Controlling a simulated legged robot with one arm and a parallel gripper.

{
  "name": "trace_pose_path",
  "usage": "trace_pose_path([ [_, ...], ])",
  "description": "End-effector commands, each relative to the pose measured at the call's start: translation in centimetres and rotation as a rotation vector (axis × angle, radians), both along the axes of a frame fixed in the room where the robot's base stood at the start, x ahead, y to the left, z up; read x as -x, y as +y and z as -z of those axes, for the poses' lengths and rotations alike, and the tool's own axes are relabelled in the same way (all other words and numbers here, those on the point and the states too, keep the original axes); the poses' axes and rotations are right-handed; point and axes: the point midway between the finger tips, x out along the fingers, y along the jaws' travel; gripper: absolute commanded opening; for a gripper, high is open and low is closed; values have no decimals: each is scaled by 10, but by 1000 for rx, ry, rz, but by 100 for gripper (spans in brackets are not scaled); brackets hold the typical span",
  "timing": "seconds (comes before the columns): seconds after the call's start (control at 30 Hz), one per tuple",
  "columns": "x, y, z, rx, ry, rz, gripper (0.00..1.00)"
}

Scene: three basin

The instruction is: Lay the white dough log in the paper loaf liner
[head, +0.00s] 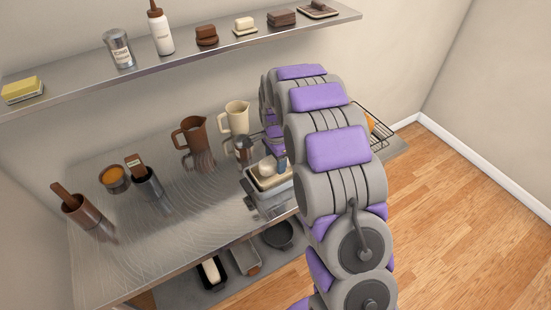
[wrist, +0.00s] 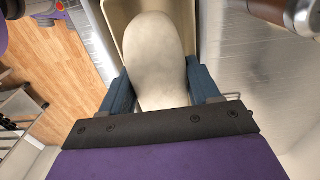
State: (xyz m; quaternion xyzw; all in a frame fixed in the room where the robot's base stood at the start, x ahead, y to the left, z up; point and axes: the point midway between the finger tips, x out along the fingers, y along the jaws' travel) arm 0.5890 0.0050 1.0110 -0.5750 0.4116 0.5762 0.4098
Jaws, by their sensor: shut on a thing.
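In the wrist view, the white dough log (wrist: 158,55) lies between the two blue fingers of my gripper (wrist: 160,90), which is shut on it. The far end of the log is over or inside a beige paper loaf liner (wrist: 119,14); I cannot tell whether it touches the bottom. In the head view, the white dough log (head: 267,168) shows as a small pale end at the liner (head: 270,183), with a blue fingertip beside it. My purple and grey arm hides most of my gripper and the right side of the liner.
The liner sits at a metal container (head: 268,203) near the counter's front edge. A brown pitcher (head: 195,140), a cream pitcher (head: 236,117) and a metal cup (head: 241,149) stand close behind. A wire rack (head: 378,122) is at right. Pans (head: 211,273) are on the lower shelf.

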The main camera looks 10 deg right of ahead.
Motion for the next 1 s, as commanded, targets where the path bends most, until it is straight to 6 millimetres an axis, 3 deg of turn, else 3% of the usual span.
trace_pose_path([
  [0.73, 0, 0, 3, -1, -2, 0, 18],
  [0.77, 0, 0, 3, -1, -2, 0, 62],
  [1.0, 0, 0, 3, 0, -1, 0, 85],
])
